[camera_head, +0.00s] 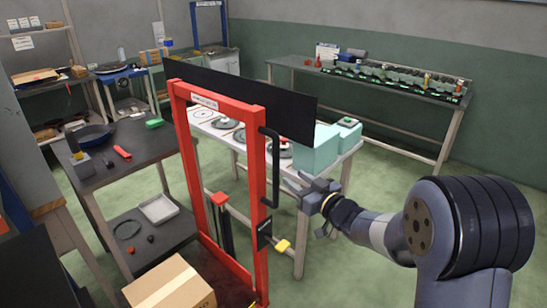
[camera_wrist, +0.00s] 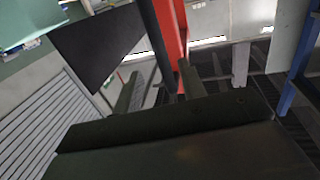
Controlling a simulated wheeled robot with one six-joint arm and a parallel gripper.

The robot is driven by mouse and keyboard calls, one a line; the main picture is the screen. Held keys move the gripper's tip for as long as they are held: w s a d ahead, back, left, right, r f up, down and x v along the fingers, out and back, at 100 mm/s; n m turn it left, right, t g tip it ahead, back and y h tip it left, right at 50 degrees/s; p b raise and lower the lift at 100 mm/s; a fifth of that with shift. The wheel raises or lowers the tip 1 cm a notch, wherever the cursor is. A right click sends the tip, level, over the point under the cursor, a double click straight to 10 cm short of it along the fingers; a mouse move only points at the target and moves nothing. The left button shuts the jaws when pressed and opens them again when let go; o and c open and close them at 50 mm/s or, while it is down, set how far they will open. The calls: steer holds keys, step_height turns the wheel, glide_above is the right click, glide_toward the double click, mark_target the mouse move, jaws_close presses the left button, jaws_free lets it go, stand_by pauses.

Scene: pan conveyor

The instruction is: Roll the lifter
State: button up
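The lifter (camera_head: 186,150) is a tall red frame standing upright in the middle of the head view. It has a black bar handle (camera_head: 274,170) on its right post and a wide dark plate (camera_head: 240,98) across its top. My gripper (camera_head: 295,186) is just right of the handle's lower half. In the wrist view my gripper (camera_wrist: 158,80) has its fingers apart, with the black handle (camera_wrist: 152,38) running down between or just beyond them. Contact with the handle cannot be told. The red post (camera_wrist: 172,20) is close behind. The lifter's wheels are not clearly visible.
A white table (camera_head: 350,146) with pans and teal boxes (camera_head: 314,150) stands behind the lifter. A dark table (camera_head: 120,170) with a pan is at left. A cardboard box (camera_head: 170,287) sits at its front. Green floor (camera_head: 400,190) is open at right, before a back bench (camera_head: 400,88).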

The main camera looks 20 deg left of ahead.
mark_target(278, 166)
steer(key=p+x, duration=0.1)
steer(key=x, duration=0.9)
steer(key=shift+c, duration=0.6)
jaws_close()
